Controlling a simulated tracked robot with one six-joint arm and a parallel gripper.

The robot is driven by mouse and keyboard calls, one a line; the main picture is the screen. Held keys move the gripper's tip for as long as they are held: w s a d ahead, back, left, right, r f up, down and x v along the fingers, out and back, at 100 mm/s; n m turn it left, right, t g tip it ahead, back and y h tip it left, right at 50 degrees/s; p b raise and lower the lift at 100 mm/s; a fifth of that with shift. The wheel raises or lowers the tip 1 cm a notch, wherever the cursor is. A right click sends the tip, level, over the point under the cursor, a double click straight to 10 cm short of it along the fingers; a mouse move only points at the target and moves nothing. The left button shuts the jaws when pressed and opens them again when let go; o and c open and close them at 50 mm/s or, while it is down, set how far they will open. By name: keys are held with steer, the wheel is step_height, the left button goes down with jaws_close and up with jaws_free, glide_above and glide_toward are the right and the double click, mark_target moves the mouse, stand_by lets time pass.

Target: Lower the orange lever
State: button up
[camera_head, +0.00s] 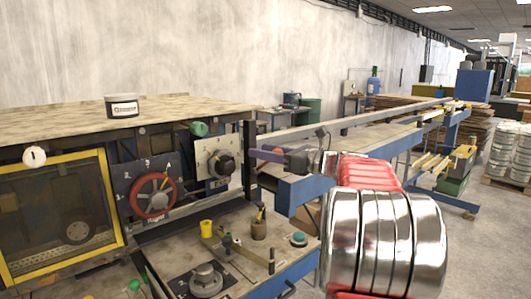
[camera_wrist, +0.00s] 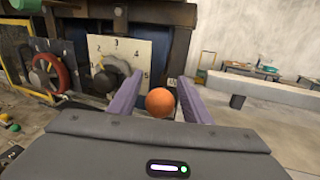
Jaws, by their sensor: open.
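The orange lever shows as a round orange knob (camera_wrist: 160,102) in the wrist view. The fingers are apart, and I cannot tell whether either touches the knob. The lever's shaft is hidden behind the knob. In the head view, my gripper (camera_head: 262,155) reaches left toward the machine's front, by a dark upright post.
A numbered white plate with a dark dial (camera_head: 221,164) is left of my gripper. A red handwheel (camera_head: 153,195) is farther left. A long rail (camera_head: 360,119) runs back to the right.

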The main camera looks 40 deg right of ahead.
steer(key=shift+c, duration=0.6)
jaws_close()
